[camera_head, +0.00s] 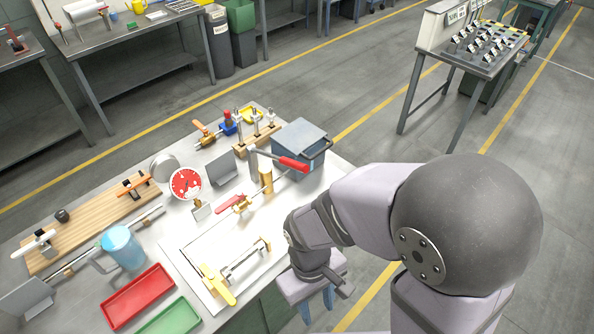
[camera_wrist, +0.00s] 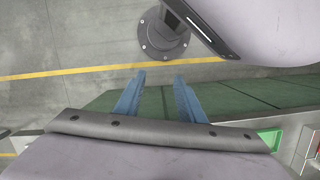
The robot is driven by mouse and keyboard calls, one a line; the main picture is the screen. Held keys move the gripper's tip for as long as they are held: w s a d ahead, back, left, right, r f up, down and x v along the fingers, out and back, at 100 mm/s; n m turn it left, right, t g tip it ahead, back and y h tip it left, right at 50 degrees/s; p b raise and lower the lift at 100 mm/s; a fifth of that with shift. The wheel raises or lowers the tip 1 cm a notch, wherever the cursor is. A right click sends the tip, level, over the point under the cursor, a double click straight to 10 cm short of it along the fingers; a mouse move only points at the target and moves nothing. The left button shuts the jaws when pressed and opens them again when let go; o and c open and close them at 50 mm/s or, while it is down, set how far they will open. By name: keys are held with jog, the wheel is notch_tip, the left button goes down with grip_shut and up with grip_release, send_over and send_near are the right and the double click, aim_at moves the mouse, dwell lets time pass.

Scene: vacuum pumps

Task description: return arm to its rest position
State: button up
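My arm rises from the lower right in the head view and folds down at the table's right edge. My gripper (camera_head: 318,306) hangs beside that edge, its blue fingers pointing down over the floor. In the wrist view the two blue fingers of my gripper (camera_wrist: 157,82) stand apart with nothing between them. The worktable (camera_head: 190,240) is to the left of my gripper. It carries pump and valve parts, and my gripper holds none of them.
Near my arm on the table are a red-handled valve lever (camera_head: 293,163), a blue-grey box (camera_head: 300,140) and a yellow-handled pipe piece (camera_head: 218,284). A red tray (camera_head: 138,296), a green tray (camera_head: 172,318) and a blue jug (camera_head: 123,247) stand left.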

jog(key=w+d+m+t+y+b, duration=0.1)
jog(key=w+d+m, duration=0.4)
jog(key=d, duration=0.5)
jog(key=m+t+b, duration=0.1)
jog(key=b, duration=0.1)
jog(key=shift+d+b, duration=0.3)
jog(key=shift+b, duration=0.1)
